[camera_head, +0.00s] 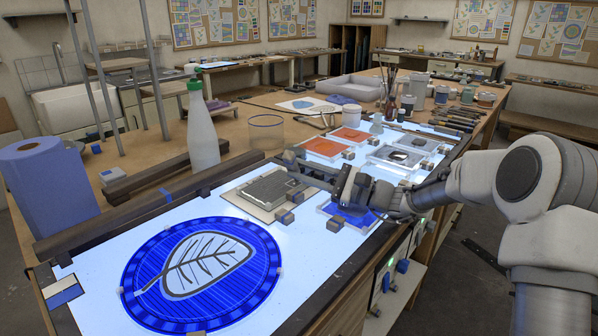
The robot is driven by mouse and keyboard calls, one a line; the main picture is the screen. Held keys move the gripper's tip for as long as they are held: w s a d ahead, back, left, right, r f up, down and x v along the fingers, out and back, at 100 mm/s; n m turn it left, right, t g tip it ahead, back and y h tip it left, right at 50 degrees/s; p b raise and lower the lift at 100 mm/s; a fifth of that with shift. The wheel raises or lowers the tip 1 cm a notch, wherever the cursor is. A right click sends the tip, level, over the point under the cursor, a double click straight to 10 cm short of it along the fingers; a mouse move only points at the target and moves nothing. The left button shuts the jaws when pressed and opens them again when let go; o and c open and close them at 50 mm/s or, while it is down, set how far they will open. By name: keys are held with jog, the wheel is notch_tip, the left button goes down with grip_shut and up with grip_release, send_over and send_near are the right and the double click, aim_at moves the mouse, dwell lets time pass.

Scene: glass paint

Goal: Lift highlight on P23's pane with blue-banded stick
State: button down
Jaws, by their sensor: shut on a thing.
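My gripper (345,200) is low over a small blue pane (337,211) on the lit table, at its right front side. It is shut on a thin thing, taken as the blue-banded stick, mostly hidden by the fingers; no blue band can be made out. I cannot tell whether the tip touches the glass. No label P23 is readable. The blue pane is partly covered by my gripper, and any highlight on it is hidden.
A large round blue pane with a leaf (205,262) lies at the front left. A grey textured panel (268,190) lies left of my gripper. Orange panes (323,148) and a clear tray (397,157) lie behind. A white bottle (202,135) and blue roll (48,185) stand left.

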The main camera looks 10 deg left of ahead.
jog(key=shift+s+a, duration=0.65)
jog(key=shift+a, duration=0.15)
jog(key=shift+w, duration=0.15)
jog(key=shift+w+d, duration=0.2)
jog(key=shift+w, duration=0.65)
jog(key=shift+s+a, duration=0.1)
jog(key=shift+s+a, duration=0.4)
jog(key=shift+s, duration=0.35)
jog(key=shift+r+p, duration=1.55)
jog(key=shift+r, duration=0.95)
